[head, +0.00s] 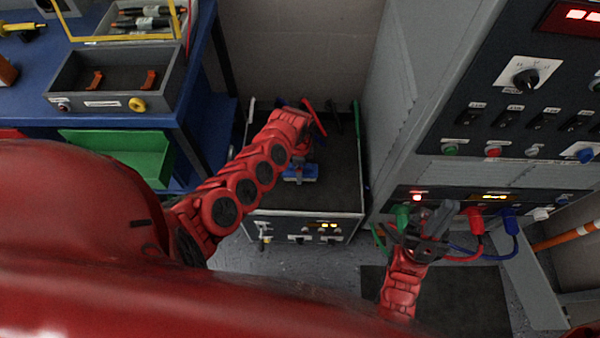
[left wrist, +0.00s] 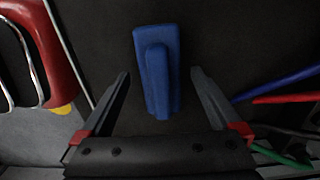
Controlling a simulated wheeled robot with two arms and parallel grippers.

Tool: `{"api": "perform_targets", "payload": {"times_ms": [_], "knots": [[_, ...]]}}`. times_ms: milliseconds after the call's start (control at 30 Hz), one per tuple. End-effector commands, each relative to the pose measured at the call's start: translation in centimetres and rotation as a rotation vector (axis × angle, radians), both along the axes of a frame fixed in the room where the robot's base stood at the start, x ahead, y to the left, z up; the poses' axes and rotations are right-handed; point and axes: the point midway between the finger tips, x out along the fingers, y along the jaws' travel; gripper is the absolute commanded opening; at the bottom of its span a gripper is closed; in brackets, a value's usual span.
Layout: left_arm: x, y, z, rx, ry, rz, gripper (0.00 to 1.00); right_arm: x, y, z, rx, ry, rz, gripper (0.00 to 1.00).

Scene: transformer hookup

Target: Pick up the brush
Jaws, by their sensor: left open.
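A blue block-like thing with a raised grip, which I take for the brush (left wrist: 157,75), lies on a dark surface. In the left wrist view its near end shows between the fingers of my left gripper (left wrist: 160,76), with gaps on both sides. The left gripper is open and empty; its height over the brush is hard to judge. In the head view the brush (head: 301,178) shows on the dark top of a low unit, partly hidden by my left gripper (head: 299,170). My right gripper (head: 437,220) is by the panel at right; its jaws are unclear.
Red, green and blue leads lie around the dark top of the low unit (head: 335,195). A grey control cabinet (head: 400,120) with knobs and plugged cables (head: 477,220) stands at right. A blue bench with a grey tray (head: 115,95) and a green bin (head: 125,155) is at left.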

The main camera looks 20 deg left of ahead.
Motion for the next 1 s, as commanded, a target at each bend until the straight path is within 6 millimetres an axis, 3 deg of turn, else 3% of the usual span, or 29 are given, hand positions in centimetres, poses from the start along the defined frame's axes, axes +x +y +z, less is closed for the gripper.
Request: {"api": "perform_targets", "payload": {"times_ms": [167,700,1000], "knots": [[0.04,-0.01,0.12,-0.001,-0.001,0.0,0.94,0.0,0.0,0.1,0.0,0.0,0.0,0.0],[0.08,0.0,0.16,0.0,-0.002,0.001,0.0,0.01,0.0,0.09,0.0,0.0,0.0,0.0],[0.09,-0.01,0.51,-0.001,-0.002,0.001,0.0,0.0,0.0,0.35,0.0,0.0,0.0,0.0]]}}
